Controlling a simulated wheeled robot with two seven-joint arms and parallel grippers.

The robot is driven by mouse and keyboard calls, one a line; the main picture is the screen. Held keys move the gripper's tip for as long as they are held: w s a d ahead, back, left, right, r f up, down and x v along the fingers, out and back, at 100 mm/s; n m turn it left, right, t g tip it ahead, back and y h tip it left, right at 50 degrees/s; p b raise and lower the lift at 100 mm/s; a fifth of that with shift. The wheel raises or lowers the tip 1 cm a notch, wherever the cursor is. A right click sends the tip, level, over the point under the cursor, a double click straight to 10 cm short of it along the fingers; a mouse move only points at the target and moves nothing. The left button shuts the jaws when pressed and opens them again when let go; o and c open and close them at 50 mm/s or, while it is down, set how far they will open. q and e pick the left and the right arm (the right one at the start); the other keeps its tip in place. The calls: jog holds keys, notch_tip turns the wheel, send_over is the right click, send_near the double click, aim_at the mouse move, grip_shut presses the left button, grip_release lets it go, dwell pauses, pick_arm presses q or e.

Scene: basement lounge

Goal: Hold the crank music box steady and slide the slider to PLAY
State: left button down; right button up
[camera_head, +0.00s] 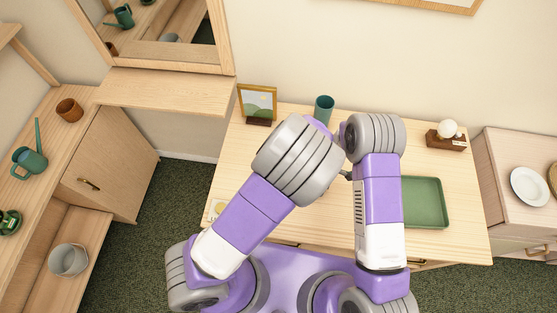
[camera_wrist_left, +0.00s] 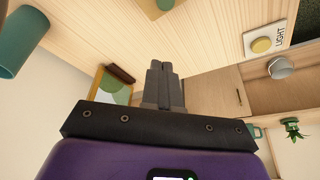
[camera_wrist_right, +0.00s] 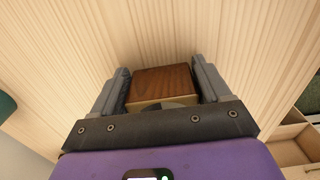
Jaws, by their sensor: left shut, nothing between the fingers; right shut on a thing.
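In the right wrist view a brown wooden box (camera_wrist_right: 162,82), which looks like the music box, sits between the two fingers of my right gripper (camera_wrist_right: 160,88). The fingers press on its left and right sides. A grey rounded part shows at its near side; no crank, slider or PLAY mark can be made out. My left gripper (camera_wrist_left: 163,85) is shut and empty, its fingertips together above the pale table. In the head view my arms hide both grippers and the box.
On the table (camera_head: 235,165) stand a picture frame (camera_head: 257,103), a green cup (camera_head: 324,108), a green tray (camera_head: 428,203) and a brown block with a white ball (camera_head: 447,138). A LIGHT plate with a yellow button (camera_wrist_left: 262,45) and a partly cut-off green-topped block (camera_wrist_left: 152,9) show in the left wrist view.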

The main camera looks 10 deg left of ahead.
pick_arm(q)
jog(key=shift+v, duration=1.05)
pick_arm(e)
jog(key=o, duration=1.3)
